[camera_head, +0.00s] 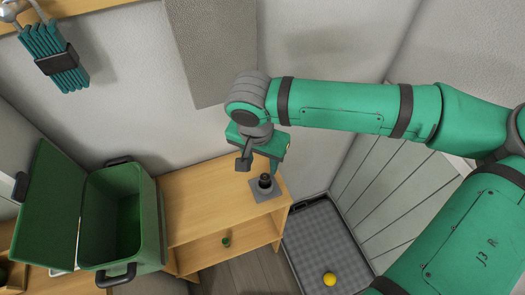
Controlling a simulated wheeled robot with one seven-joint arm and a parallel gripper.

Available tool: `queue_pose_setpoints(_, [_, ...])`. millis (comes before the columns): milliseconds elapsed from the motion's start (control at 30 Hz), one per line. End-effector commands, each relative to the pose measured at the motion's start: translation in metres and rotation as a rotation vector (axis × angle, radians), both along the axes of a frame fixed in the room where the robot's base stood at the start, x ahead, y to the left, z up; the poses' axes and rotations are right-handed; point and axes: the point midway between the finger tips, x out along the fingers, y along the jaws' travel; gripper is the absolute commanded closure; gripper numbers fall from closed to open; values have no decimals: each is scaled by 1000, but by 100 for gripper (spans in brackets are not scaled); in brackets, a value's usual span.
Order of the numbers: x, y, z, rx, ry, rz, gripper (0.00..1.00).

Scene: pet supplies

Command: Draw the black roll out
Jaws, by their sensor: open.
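A small black roll (265,182) stands upright in a grey square holder (264,194) on the right end of a light wooden shelf unit. My gripper (258,171) reaches down from the green arm and is open around or just above the roll. I cannot tell whether either finger touches the roll. The lower part of the roll sits in the holder and is hidden.
A small green item (226,241) is on the lower shelf. A grey tray (332,238) with a yellow ball (329,279) lies on the floor at right. A teal bundle (55,58) hangs upper left.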

Motion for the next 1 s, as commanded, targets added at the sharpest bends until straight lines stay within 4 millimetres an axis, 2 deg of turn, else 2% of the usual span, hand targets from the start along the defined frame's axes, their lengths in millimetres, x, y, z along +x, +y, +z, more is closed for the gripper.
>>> queue_pose_setpoints(200, [3,-7,-27,-1,1,-10,55])
queue_pose_setpoints(600, [12,-8,-87,1,0,-6,55])
queue_pose_setpoints(800, [14,-9,-101,1,-1,-7,55])
queue_pose_setpoints(1000, [15,-9,-103,1,-1,-7,55])
